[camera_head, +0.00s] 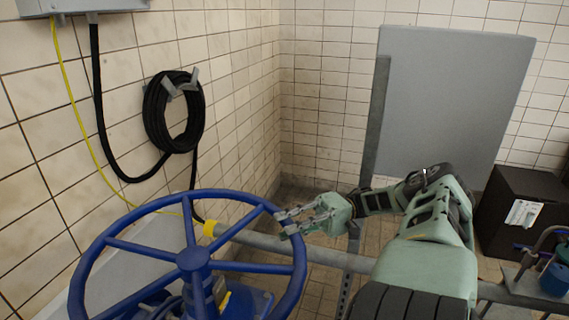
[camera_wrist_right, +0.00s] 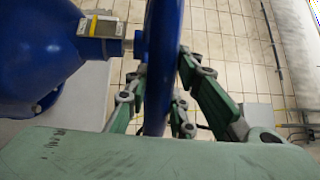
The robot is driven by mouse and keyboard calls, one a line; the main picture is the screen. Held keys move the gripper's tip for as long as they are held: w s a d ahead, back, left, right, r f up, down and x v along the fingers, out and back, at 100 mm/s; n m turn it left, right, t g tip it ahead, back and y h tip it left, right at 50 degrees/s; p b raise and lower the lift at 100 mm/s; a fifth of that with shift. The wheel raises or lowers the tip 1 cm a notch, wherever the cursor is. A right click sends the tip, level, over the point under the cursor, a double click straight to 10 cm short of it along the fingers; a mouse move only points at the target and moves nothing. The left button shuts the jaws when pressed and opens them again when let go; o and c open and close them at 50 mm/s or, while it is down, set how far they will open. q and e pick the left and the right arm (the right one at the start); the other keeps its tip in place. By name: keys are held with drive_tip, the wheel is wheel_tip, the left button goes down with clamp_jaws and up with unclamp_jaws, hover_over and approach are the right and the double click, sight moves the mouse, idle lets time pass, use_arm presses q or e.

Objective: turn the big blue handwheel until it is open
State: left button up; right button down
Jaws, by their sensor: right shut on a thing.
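The big blue handwheel (camera_head: 194,259) lies roughly flat at the lower left of the head view, with a round hub and several spokes. My right gripper (camera_head: 286,222) is at the right side of its rim, its fingers shut around the rim. In the right wrist view the blue rim (camera_wrist_right: 160,70) passes between the fingers of my right gripper (camera_wrist_right: 162,105). Part of the valve body below the wheel shows as a blue rounded shape (camera_wrist_right: 40,50) at the left. My left gripper is not in view.
A grey pipe (camera_head: 330,256) with a yellow band runs behind the wheel. A coiled black hose (camera_head: 157,112) hangs on the tiled left wall. A grey panel (camera_head: 450,95) stands at the back, with a dark box (camera_head: 510,205) at the right.

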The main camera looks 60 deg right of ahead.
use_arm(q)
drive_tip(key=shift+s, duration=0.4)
use_arm(e)
drive_tip(key=c, duration=1.5)
unclamp_jaws()
drive_tip(key=shift+r, duration=0.1)
